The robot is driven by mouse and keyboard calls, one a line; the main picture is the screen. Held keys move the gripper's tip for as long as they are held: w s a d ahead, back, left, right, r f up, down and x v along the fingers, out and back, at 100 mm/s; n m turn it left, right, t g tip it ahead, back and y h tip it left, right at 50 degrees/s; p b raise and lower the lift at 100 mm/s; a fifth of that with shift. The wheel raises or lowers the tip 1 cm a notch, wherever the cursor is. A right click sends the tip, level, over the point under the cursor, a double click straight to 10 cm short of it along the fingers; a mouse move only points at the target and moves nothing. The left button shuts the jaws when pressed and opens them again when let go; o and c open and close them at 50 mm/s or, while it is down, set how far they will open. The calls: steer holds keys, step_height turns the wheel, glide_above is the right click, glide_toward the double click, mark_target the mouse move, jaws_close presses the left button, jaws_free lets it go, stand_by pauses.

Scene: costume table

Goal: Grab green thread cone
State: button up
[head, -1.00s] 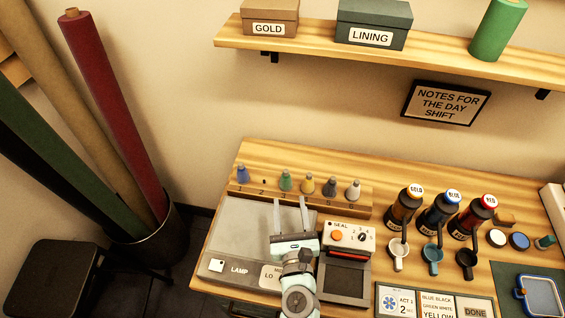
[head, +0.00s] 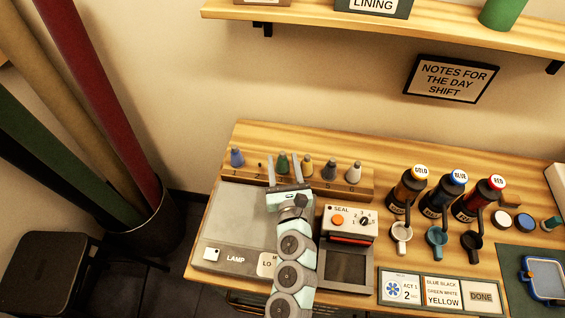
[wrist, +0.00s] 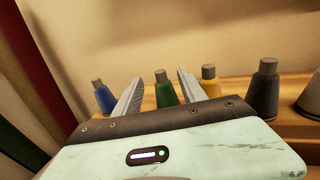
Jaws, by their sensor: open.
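The green thread cone (head: 282,163) stands upright in the wooden thread rack (head: 367,186), between an empty peg on its left and a yellow cone on its right. In the wrist view the green cone (wrist: 164,91) shows between the two fingers, its lower part hidden by my gripper's body. My gripper (head: 283,170) is open and points at the cone from the front. The finger tips (wrist: 160,80) are on either side of the cone in the picture. I cannot tell whether they are level with it or touch it.
A blue cone (head: 237,157) stands at the rack's left. The yellow cone (head: 306,167) is close to my right finger, with a dark cone (head: 329,170) and a pale cone (head: 354,172) further right. The sealer box (head: 350,222) and lamp panel (head: 238,228) lie in front.

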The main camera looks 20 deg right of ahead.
mark_target(283, 157)
steer(key=shift+x, duration=1.55)
steer(key=shift+d+r, duration=0.1)
steer(key=shift+s, duration=0.1)
steer(key=shift+c, duration=0.6)
jaws_close()
